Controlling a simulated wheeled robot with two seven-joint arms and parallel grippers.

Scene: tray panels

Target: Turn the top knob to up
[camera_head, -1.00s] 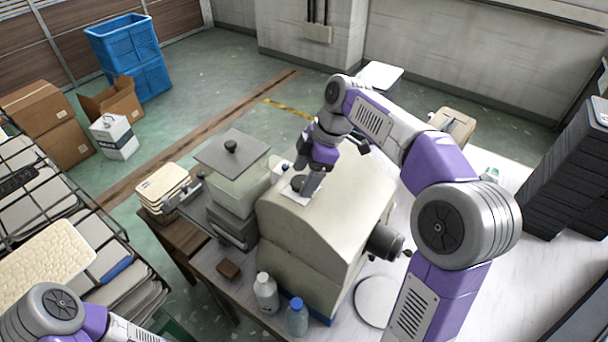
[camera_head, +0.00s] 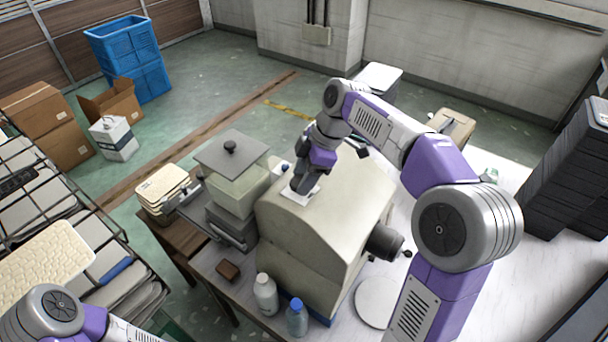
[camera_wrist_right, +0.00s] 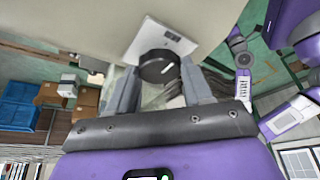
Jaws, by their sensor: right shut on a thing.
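The top knob (camera_wrist_right: 157,67) is a round black knob with a short white line on its face. It sits on a pale square plate (camera_wrist_right: 178,38) with small dark markings, on top of the large beige machine (camera_head: 345,200). My right gripper (camera_head: 301,187) is over the plate, and in the right wrist view its two grey fingers (camera_wrist_right: 160,80) are on either side of the knob, shut on it. In the head view the gripper hides the knob. My left arm shows at the lower left, but its gripper is out of view.
A clear container with a grey lid (camera_head: 230,155) stands left of the machine. A white bottle (camera_head: 265,293), a blue-capped bottle (camera_head: 296,318) and a small brown block (camera_head: 228,271) stand in front. A dark cylindrical part (camera_head: 384,243) sticks out from the machine's right side.

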